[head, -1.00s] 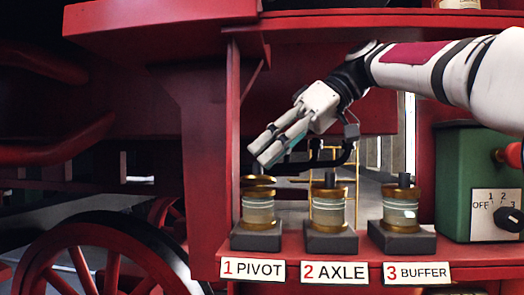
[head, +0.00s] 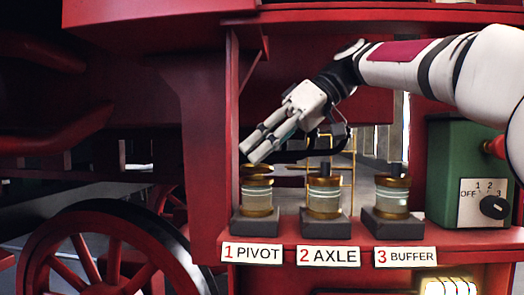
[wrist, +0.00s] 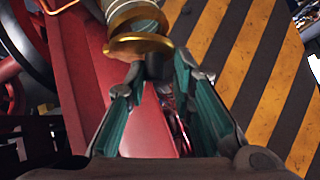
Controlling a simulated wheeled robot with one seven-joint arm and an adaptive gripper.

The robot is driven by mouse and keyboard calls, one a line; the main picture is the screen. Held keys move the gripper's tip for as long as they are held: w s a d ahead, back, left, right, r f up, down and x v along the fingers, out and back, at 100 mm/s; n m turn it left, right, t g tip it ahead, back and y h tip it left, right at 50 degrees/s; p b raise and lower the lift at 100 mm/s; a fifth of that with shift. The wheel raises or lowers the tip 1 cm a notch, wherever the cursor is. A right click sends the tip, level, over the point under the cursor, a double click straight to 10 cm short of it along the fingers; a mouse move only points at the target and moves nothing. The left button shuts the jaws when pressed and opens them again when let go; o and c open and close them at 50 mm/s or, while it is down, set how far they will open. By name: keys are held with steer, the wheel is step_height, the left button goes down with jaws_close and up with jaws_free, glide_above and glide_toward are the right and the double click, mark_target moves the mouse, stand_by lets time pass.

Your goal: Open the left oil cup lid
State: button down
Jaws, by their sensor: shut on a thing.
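The left oil cup (head: 257,198), above the "1 PIVOT" label, is a glass cup with brass bands on a dark square base. Its brass lid (head: 255,168) shows as a separate disc just above the cup's brass collar, with a narrow gap between them. In the wrist view the brass lid (wrist: 138,46) and its dark knob (wrist: 158,67) are at the fingertips. My gripper (head: 251,156) reaches down from the upper right and is shut on the knob. The fingers hide the knob in the head view.
The "2 AXLE" cup (head: 323,199) and "3 BUFFER" cup (head: 391,197) stand to the right on the red shelf (head: 280,233). A green box (head: 460,150) with a dial is at far right. A red upright (head: 232,120) stands close left of my gripper.

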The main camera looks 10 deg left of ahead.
steer(key=shift+w+f+m+g+b, duration=0.15)
steer(key=shift+w+m+g+b, duration=0.2)
steer(key=shift+w+b, duration=0.6)
steer(key=shift+w+r+m+g+b, duration=0.15)
steer(key=shift+w+m+g+b, duration=0.15)
steer(key=shift+g+b, duration=0.3)
steer(key=shift+w+r+m+g+b, duration=0.2)
steer(key=shift+m+g+b, duration=0.2)
steer(key=shift+g, duration=0.25)
steer(key=c, duration=1.6)
jaws_free()
steer(key=shift+f, duration=0.1)
steer(key=shift+w, duration=0.1)
steer(key=shift+s+r, duration=0.2)
steer(key=shift+s, duration=0.1)
